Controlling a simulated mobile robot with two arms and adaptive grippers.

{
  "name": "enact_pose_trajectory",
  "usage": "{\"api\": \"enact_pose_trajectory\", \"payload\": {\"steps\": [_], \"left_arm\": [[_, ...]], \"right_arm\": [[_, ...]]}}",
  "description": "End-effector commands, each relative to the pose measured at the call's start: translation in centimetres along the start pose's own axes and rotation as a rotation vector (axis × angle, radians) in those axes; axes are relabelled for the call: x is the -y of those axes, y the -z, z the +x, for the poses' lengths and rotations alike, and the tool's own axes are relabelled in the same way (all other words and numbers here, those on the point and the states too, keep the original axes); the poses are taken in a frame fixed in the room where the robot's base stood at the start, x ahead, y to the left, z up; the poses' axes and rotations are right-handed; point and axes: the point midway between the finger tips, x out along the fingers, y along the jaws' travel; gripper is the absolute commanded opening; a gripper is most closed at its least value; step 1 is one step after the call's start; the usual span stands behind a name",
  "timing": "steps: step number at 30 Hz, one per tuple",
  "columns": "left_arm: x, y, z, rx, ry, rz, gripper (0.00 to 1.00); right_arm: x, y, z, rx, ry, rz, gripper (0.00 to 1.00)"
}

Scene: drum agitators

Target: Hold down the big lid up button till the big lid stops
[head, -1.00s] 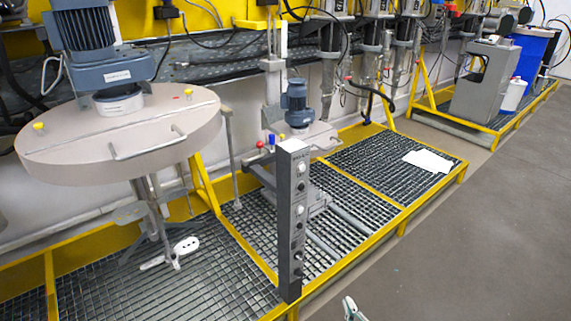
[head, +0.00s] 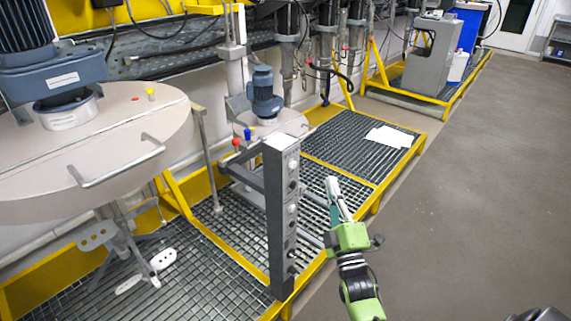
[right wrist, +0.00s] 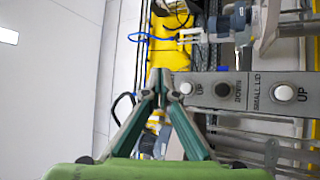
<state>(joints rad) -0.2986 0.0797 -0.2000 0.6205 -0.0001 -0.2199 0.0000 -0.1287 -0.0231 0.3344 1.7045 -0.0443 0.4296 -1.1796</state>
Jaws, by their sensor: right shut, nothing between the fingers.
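The big lid (head: 120,135) is a thick beige disc with a blue motor on top, at the left in the head view, raised above the grating. The grey control column (head: 283,225) stands upright right of it, with buttons down its face. My right gripper (head: 332,182) is shut and empty, right of the column. In the right wrist view its fingertips (right wrist: 160,76) overlap the panel's end, beside a white UP button (right wrist: 186,88); contact cannot be told. A black DOWN button (right wrist: 222,89) and the small lid UP button (right wrist: 284,93) follow. My left gripper is not in view.
The smaller blue-motored agitator (head: 263,95) stands behind the column. Yellow-framed grating (head: 345,140) lies around and behind it, with white sheets (head: 389,137) on top. The grey floor (head: 480,200) at the right is clear.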

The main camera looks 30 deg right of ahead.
Motion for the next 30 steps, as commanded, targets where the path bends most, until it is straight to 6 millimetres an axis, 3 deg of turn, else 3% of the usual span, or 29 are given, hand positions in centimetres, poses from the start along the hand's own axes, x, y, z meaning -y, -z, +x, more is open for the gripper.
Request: {"api": "enact_pose_trajectory", "payload": {"steps": [13,30], "left_arm": [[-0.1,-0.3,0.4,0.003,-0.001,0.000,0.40],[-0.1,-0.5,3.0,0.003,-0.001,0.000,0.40]], "right_arm": [[0.6,0.4,0.5,0.000,-0.001,0.004,0.00],[4.2,4.0,5.5,0.000,0.001,0.003,0.00]]}}
